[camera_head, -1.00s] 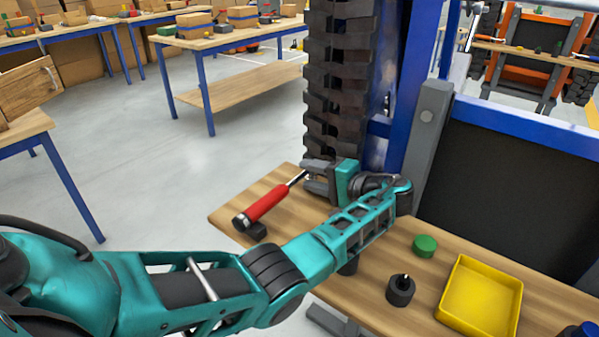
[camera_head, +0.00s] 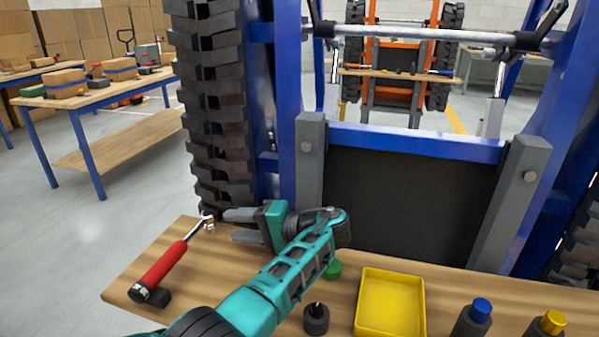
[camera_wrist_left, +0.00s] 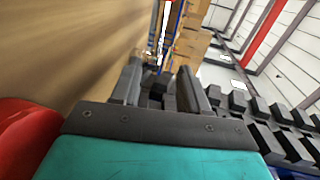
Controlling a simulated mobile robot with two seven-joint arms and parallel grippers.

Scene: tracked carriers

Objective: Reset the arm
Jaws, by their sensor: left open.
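My left gripper (camera_head: 240,226) is open and empty. Its grey fingers point left, above the wooden bench and close to the foot of the big black tyre track. My teal left arm reaches in from the bottom of the head view. In the left wrist view the two fingers (camera_wrist_left: 160,88) stand apart with nothing held between them. A red-handled tool (camera_head: 165,265) with a metal shaft lies on the bench, left of the fingers and apart from them. My right gripper is not in view.
The bench (camera_head: 128,289) also holds a green round piece (camera_head: 333,269), a black cylinder (camera_head: 316,319), a yellow tray (camera_head: 391,304), and dark bottles with blue (camera_head: 481,309) and yellow tops (camera_head: 552,322). The black track (camera_head: 212,110) and blue frame (camera_head: 285,100) rise behind.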

